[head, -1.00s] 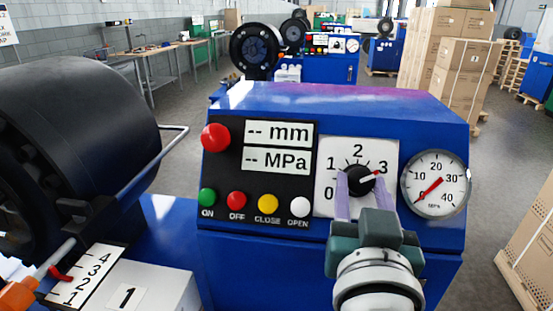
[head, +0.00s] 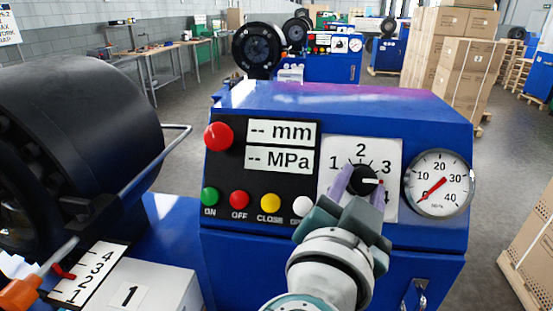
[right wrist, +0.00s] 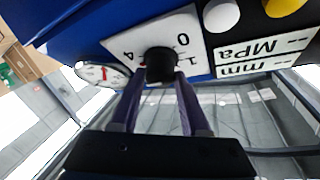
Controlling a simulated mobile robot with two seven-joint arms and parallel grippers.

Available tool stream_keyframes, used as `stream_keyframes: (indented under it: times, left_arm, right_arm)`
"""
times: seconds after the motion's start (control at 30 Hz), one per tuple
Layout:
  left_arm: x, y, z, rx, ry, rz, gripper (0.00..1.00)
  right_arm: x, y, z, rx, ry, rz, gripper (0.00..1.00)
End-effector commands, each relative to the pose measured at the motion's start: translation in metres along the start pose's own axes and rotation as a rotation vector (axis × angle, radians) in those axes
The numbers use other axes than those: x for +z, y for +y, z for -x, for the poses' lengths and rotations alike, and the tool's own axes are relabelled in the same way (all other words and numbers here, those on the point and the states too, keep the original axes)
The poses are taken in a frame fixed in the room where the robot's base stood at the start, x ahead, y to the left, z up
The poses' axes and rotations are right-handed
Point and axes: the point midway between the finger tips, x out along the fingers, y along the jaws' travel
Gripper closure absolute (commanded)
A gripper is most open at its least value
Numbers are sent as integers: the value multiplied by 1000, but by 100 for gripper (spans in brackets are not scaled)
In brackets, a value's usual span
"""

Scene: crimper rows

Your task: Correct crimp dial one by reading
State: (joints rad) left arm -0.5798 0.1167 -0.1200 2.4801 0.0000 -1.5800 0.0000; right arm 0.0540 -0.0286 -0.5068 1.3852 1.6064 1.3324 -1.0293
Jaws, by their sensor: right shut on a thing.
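The crimp dial is a black knob (head: 364,178) on a white plate (head: 391,155) marked with numbers; 1, 2 and 3 show in the head view. Its white pointer with a red tip points right, a little below the 3. My right gripper (head: 358,188) is shut on the knob, one purple finger on each side, with its wrist tilted to the lower left. The gripper hides the plate's lower part. In the right wrist view the knob (right wrist: 160,63) sits between the fingertips, with 0, 1 and 4 showing upside down. My left gripper is not in view.
Left of the dial are blank mm and MPa displays (head: 280,145), a red knob (head: 218,136) and coloured buttons. A pressure gauge (head: 439,183) is close on the right. A black crimper head (head: 75,140) and a numbered scale (head: 88,273) with a red marker stand at left.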

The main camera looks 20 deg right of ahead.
Motion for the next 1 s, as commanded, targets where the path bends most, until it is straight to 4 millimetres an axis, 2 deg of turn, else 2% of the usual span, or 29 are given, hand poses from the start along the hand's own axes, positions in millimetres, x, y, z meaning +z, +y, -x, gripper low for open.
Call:
stream_keyframes:
  times: [0.3,0.33,0.6,0.87,1.0]
  left_arm:
    - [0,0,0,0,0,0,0]
    - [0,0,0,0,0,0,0]
    - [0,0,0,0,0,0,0]
    - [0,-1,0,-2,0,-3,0]
    - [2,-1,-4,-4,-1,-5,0]
  right_arm:
    - [0,0,0,2,1,-1,100]
    - [0,0,0,2,1,-1,53]
    - [0,0,0,1,1,-1,24]
    - [0,0,1,1,0,-1,24]
    - [2,0,16,0,-5,-2,24]
